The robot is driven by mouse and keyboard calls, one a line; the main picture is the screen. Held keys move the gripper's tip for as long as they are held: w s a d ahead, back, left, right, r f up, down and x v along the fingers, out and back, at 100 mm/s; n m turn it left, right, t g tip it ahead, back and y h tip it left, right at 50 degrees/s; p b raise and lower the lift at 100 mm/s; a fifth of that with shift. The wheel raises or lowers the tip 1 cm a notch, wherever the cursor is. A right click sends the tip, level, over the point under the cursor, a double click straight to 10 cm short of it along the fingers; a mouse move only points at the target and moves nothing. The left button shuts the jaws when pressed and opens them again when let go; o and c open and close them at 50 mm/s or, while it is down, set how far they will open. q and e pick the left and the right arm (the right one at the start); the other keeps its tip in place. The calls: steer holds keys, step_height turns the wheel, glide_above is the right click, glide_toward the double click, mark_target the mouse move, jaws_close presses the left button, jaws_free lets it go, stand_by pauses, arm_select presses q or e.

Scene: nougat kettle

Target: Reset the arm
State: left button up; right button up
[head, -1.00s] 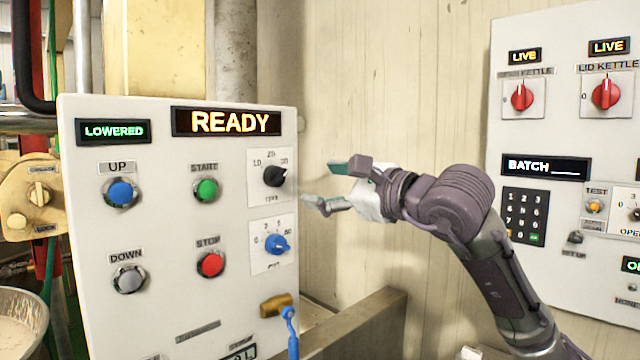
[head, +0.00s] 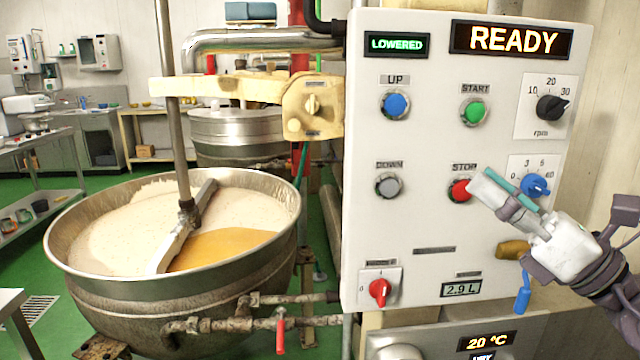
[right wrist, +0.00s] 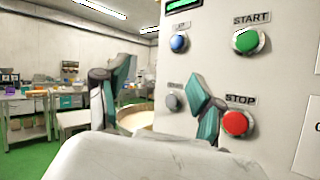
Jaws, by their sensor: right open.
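My right gripper (head: 500,195) is in front of the lower right of the white control panel (head: 430,225) in the head view. It is open and empty, and its fingers overlap the edge of the red STOP button (head: 459,190); I cannot tell whether they touch it. In the right wrist view its two fingers (right wrist: 155,105) stand wide apart, with the red STOP button (right wrist: 235,123) just right of the right finger. The panel's displays read READY (head: 512,40) and LOWERED (head: 397,44). My left gripper is not in view.
A large kettle (head: 75,275) with pale mass, a yellow-orange patch and a stirrer stands left of the panel. A blue-handled valve (head: 522,298) and a blue knob (head: 536,185) are close to my right gripper. Green floor (head: 335,345) shows around the kettle.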

steer(key=w+d+f+m+t+h, duration=0.15)
steer(key=d+f+m+h, duration=0.25)
steer(key=f+m+h, duration=0.55)
steer(key=d+f+m+t+h, duration=0.2)
steer(key=d+f+m+h, duration=0.3)
steer(key=m, duration=0.8)
steer(key=d+f+m+t+h, duration=0.2)
steer(key=f+m+h, duration=0.5)
steer(key=m, duration=0.5)
steer(key=s+f+m+g+h, duration=0.1)
steer(key=s+f+m+g, duration=0.15)
steer(key=f, duration=0.35)
steer(key=s+f+m+g, duration=0.1)
steer(key=f+g, duration=0.3)
steer(key=f, duration=0.2)
steer(key=s+a+f+m+g+y, duration=0.2)
steer(key=s+a+f+g, duration=0.4)
steer(key=s+f, duration=0.35)
steer(key=s+a+f+m+g+y, duration=0.1)
steer(key=s+a+f+g+y, duration=0.3)
steer(key=s+f, duration=0.6)
step_height(320, 180, down, 25)
steer(key=s+a+g+h+p, duration=0.1)
steer(key=s+g+p, duration=0.1)
steer(key=s+d+f+g+p, duration=0.1)
steer(key=s+d+f, duration=0.1)
steer(key=s+f, duration=1.1)
steer(key=s, duration=0.3)
steer(key=shift+d+f, duration=0.2)
steer(key=shift+d, duration=0.2)
